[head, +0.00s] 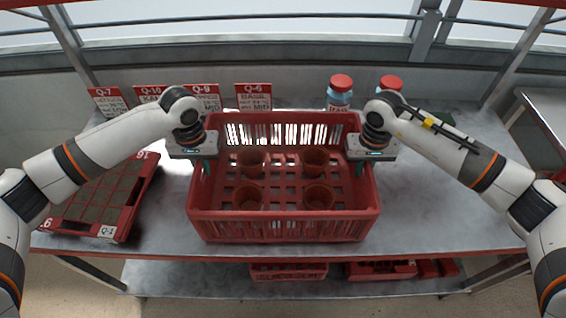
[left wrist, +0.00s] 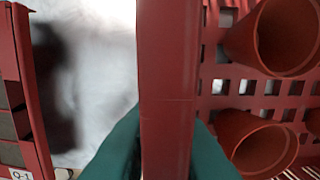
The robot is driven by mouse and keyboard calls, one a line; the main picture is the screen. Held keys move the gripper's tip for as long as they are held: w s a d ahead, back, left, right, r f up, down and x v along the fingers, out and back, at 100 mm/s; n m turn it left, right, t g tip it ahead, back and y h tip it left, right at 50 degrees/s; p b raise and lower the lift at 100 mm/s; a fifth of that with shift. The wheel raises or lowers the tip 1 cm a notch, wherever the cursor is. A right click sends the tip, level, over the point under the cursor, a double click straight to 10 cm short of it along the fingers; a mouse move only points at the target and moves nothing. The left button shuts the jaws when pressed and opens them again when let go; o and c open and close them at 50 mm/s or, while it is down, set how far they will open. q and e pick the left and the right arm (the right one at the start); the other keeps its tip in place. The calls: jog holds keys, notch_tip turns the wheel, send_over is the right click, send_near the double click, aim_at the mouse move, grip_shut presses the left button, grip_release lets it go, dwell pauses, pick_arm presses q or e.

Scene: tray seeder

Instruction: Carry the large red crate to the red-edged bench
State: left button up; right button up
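The large red crate (head: 285,230) sits upright on the grey bench (head: 430,215), whose front edge looks red. Several brown pots (head: 315,197) stand inside it. My left gripper (head: 207,166) is at the crate's left wall, with a green finger inside. In the left wrist view, the crate's wall (left wrist: 167,70) runs between the green fingers (left wrist: 168,150), which appear to press on both sides. My right gripper (head: 359,168) is at the right wall, with a green finger inside; its outer finger and any gap are hidden.
A red seed tray (head: 128,213) stands close left of the crate. Label cards (head: 253,97) and two red-capped bottles (head: 340,93) stand behind it. Red crates (head: 288,272) lie on the lower shelf. Another table (head: 545,115) is at the far right. The bench right of the crate is mostly clear.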

pick_arm(q)
jog(key=shift+o, duration=1.4)
pick_arm(e)
jog(key=shift+o, duration=1.4)
pick_arm(q)
jog(key=shift+r, duration=0.1)
pick_arm(e)
jog(key=shift+r, duration=0.15)
pick_arm(q)
jog(key=shift+r, duration=0.1)
notch_tip(320, 180, up, 12)
jog(key=shift+f, duration=0.2)
jog(key=shift+r, duration=0.1)
pick_arm(e)
jog(key=shift+r, duration=0.35)
notch_tip(320, 180, up, 11)
jog(key=shift+r, duration=0.1)
pick_arm(q)
jog(key=shift+s, duration=0.1)
